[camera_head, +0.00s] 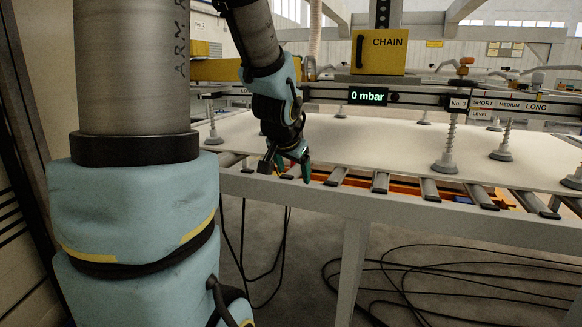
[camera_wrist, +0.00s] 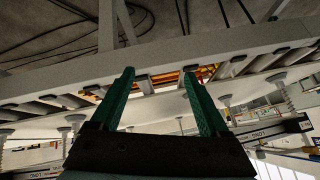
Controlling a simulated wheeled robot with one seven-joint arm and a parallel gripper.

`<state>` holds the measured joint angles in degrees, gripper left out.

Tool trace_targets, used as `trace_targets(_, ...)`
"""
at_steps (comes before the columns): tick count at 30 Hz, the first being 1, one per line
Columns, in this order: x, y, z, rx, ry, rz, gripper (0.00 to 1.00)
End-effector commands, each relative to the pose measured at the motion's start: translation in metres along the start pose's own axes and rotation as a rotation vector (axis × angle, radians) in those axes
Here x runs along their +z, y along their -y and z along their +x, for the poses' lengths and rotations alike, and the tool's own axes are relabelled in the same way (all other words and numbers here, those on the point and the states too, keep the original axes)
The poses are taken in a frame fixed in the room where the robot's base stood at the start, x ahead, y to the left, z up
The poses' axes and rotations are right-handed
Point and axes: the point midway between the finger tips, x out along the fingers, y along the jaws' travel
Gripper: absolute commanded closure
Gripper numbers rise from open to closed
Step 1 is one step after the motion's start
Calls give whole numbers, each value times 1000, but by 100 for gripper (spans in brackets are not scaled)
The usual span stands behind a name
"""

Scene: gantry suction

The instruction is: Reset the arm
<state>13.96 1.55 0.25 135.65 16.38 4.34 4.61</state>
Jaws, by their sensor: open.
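My gripper (camera_head: 289,170) hangs at the end of my arm in the head view, just in front of the near edge of the roller table (camera_head: 400,211). In the wrist view its two green fingers (camera_wrist: 160,97) stand well apart with nothing between them. The wrist view appears upside down, with the table edge (camera_wrist: 215,50) running across beyond the fingertips. My gripper looks empty, and I cannot tell its exact distance from the table edge.
A pale panel (camera_head: 375,145) lies on the table under suction cups (camera_head: 446,155). Above runs a gantry beam with a yellow CHAIN box (camera_head: 379,52) and a display (camera_head: 368,96) reading 0 mbar. Black cables (camera_head: 420,285) lie on the floor. A table leg (camera_head: 350,270) stands below.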

Motion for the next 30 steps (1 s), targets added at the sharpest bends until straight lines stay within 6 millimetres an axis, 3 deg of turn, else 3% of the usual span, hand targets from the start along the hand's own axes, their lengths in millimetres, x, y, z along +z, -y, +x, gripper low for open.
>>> trace_targets(1,28,2,0,2,69,-70,21)
trace_targets(3,64,1,-3,8,160,-167,21)
trace_targets(11,173,-22,-26,41,456,-491,21)
trace_targets(13,159,-18,-44,45,464,-489,21)
trace_targets(24,124,-8,-105,61,517,-484,21)
trace_targets(30,118,-6,-119,67,537,-483,21)
